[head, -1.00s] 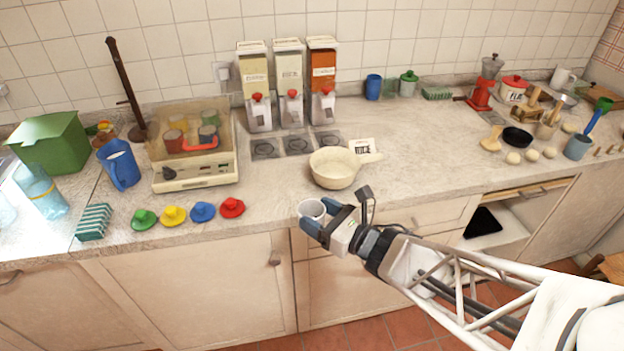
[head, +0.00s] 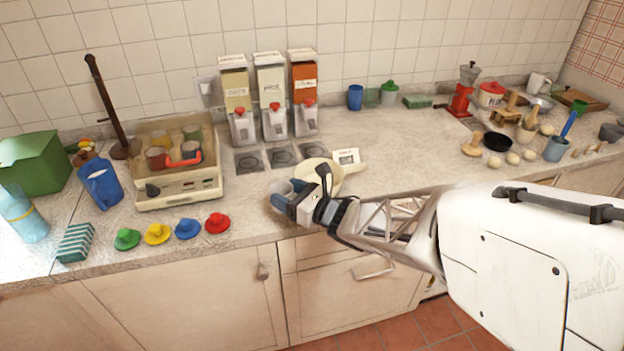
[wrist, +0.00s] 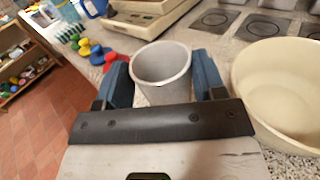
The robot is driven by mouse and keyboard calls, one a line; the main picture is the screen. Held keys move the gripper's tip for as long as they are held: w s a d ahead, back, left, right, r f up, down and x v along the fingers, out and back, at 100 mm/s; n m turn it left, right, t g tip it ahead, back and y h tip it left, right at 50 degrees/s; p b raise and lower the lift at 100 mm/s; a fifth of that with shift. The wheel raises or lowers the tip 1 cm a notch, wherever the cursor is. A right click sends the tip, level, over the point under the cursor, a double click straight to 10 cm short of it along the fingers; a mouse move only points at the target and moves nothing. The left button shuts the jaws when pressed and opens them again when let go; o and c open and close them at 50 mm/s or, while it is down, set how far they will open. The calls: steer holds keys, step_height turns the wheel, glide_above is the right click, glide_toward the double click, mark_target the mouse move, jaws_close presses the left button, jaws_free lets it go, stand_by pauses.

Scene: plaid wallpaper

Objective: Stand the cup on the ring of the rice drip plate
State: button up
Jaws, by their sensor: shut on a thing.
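The grey-white cup (wrist: 162,68) is upright and empty in the wrist view, between the two blue fingers of my gripper (wrist: 162,85). My gripper is shut on it. In the head view my gripper (head: 284,195) is at the counter's front edge, just left of the cream bowl, and mostly hides the cup. Three dark drip plates with rings lie in front of the dispensers: left (head: 249,161), middle (head: 282,156) and right (head: 312,150). They also show at the top of the wrist view, the middle one (wrist: 262,27) clear and empty. The dispenser labels are too small to read surely.
The cream bowl (head: 326,171) stands close to my gripper's right, with a small white sign (head: 346,156) behind it. Three dispensers (head: 271,98) stand behind the plates. A cream appliance (head: 180,185) is left; several coloured lids (head: 187,229) line the front edge.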

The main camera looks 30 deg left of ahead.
steer(key=shift+w+a+f, duration=0.1)
steer(key=shift+w+a, duration=0.5)
steer(key=shift+a, duration=0.15)
steer(key=shift+f, duration=0.1)
steer(key=shift+f, duration=1.65)
steer(key=shift+f, duration=0.15)
steer(key=o, duration=1)
steer(key=shift+c, duration=0.2)
steer(key=shift+d, duration=0.2)
steer(key=d, duration=1.1)
steer(key=shift+s+d, duration=0.35)
steer(key=shift+s, duration=0.1)
